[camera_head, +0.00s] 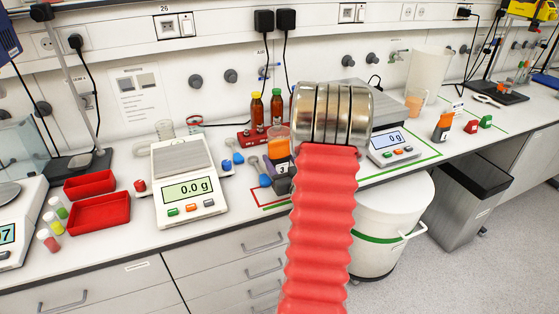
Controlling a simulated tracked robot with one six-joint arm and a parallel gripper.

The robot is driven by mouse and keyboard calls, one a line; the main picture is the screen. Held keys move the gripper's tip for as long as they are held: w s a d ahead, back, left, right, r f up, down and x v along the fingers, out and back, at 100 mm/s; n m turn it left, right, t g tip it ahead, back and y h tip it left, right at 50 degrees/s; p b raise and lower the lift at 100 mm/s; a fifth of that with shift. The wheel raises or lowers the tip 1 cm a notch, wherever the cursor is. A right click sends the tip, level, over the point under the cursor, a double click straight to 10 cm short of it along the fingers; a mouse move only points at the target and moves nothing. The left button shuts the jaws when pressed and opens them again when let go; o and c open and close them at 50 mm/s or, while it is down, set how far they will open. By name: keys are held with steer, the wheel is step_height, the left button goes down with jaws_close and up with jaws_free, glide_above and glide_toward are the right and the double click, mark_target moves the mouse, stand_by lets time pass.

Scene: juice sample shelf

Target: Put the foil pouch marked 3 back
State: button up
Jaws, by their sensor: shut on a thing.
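The foil pouch marked 3 (282,169) shows just left of my arm's metal-ringed wrist. It has an orange upper part, a dark lower part and a white label with a 3. Its right side is hidden behind my arm. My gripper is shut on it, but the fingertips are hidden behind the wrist. I cannot tell whether the pouch's foot touches the bench. A similar orange and dark pouch (443,126) stands farther right on the bench; its mark is too small to read.
A scale reading 0.0 g (190,192) stands left, with red trays (98,213) beyond it. Blue scoops (234,151) and brown bottles (257,110) stand near the pouch. A second scale (393,146) is right of my wrist. A white bucket (392,225) stands below the bench edge.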

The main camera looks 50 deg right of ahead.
steer(key=shift+f, duration=0.2)
steer(key=o, duration=1)
steer(key=shift+o, duration=0.2)
steer(key=shift+r, duration=0.1)
steer(key=v, duration=1.2)
